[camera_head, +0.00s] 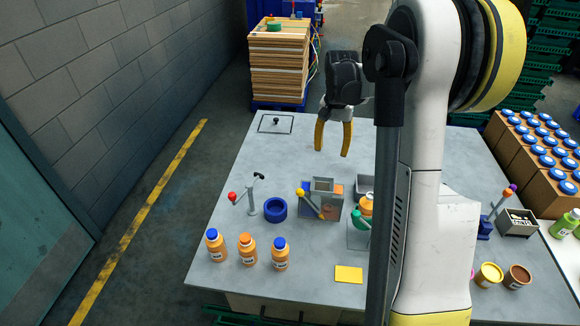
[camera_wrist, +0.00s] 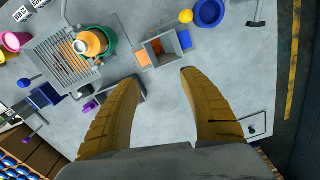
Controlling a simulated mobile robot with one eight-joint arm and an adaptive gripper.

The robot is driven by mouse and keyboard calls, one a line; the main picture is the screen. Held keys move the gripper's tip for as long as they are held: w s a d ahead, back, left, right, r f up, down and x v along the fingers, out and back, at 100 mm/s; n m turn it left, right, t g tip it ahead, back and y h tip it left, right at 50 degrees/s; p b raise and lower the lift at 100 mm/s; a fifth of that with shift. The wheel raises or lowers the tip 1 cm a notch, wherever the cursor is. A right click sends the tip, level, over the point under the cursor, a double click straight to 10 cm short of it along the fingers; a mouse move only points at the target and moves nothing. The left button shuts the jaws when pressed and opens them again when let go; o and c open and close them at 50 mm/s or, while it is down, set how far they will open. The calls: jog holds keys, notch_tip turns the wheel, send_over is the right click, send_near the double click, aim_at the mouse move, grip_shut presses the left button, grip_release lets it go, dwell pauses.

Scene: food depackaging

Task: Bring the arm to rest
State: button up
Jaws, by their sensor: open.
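My gripper (camera_head: 332,140) hangs above the back middle of the grey table (camera_head: 230,165), with its two yellow fingers pointing down and spread apart. Nothing is between them. In the wrist view my gripper (camera_wrist: 165,85) is also open and empty, with the table top below it. My own arm rises at the right of the head view and hides part of the table.
A grey box (camera_head: 321,200) with a lever stands mid-table. A yellow block (camera_head: 349,274) lies in front. Boxes (camera_head: 540,160) of blue-capped bottles stand at right.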

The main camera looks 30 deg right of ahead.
jog(key=shift+a, duration=0.1)
jog(key=s+a+n+t+b, duration=0.2)
jog(key=s+a+b, duration=0.15)
jog(key=a, duration=0.35)
jog(key=s+a+n+t+b, duration=0.1)
jog(key=s+a+n+b, duration=0.15)
jog(key=a+b, duration=0.4)
jog(key=s+a+f+n+t+b, duration=0.4)
jog(key=s+a+f+b, duration=0.3)
jog(key=s+a, duration=0.6)
notch_tip(320, 180, down, 2)
jog(key=shift+f+n, duration=0.1)
jog(key=shift+n, duration=0.55)
